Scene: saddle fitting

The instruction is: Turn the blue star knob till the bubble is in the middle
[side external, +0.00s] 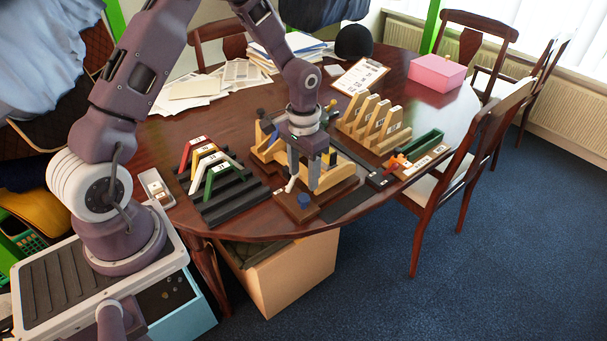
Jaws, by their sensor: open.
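The blue knob (304,201) sits on a low brown wooden block (289,209) near the front edge of the table. It is small here, and its star shape cannot be made out. My gripper (321,178) is open and points down, with its fingers just above and behind the knob in this view. I cannot tell whether a finger touches anything. A wooden fixture (343,167) stands behind the fingers and is partly hidden by them. The bubble cannot be made out at this size.
A black rack (222,206) with red, yellow and green angled pieces stands to the left. Wooden stepped stands (374,122) are behind right. A green tray (424,146) and an orange part (398,161) lie to the right. A pink box (436,74) and papers are farther back.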

